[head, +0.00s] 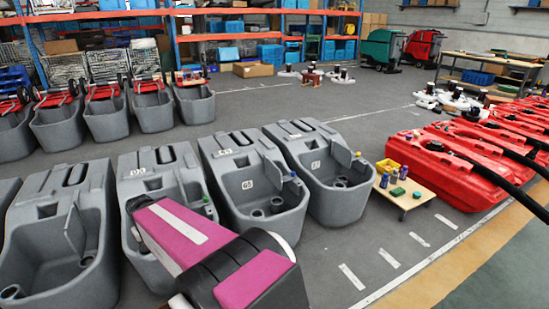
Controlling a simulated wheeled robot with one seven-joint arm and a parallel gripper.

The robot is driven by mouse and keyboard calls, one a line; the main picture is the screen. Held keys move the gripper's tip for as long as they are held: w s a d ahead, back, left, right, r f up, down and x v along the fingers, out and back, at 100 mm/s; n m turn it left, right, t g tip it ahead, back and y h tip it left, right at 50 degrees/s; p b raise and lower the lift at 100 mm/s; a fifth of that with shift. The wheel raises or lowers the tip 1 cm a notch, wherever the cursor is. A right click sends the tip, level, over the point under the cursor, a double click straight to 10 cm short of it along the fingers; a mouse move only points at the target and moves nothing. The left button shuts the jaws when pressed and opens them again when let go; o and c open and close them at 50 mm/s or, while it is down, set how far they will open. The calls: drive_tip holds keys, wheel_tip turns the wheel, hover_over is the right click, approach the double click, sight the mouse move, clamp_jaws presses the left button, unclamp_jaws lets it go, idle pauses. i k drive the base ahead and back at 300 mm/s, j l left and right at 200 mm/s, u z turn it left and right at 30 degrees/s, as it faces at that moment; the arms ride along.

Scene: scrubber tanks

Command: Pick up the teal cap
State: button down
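I cannot clearly make out a teal cap. A small green or teal spot (206,198) shows on the right rim of a grey tank (160,185), partly behind my magenta arm; it is too small to identify. Small blue, yellow and green items (397,191) stand on a low wooden cart (412,204) right of the tanks. A small blue-and-yellow piece (293,175) sits on the rim of another grey tank (245,165). My arm crosses the lower middle of the picture, and my gripper is not in view.
Grey open tanks stand in a near row and a far row (105,112). Red tanks (455,165) lie at the right, with black hoses. Grey floor is clear between the rows and in front of the cart. Shelves, a workbench (490,65) and floor machines stand at the back.

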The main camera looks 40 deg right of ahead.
sight(417, 194)
drive_tip(key=z, duration=3)
drive_tip(key=i+l+u, duration=0.15)
drive_tip(key=i+l, duration=0.35)
drive_tip(key=i, duration=0.2)
drive_tip(key=i+l+u, duration=0.1)
drive_tip(key=i+l, duration=0.45)
drive_tip(key=i+l+u, duration=0.15)
drive_tip(key=i+l, duration=0.45)
drive_tip(key=i, duration=0.15)
drive_tip(key=i+l+u, duration=0.15)
drive_tip(key=i+l, duration=0.45)
drive_tip(key=i+l+u, duration=0.1)
drive_tip(key=i+l, duration=0.45)
drive_tip(key=l, duration=0.3)
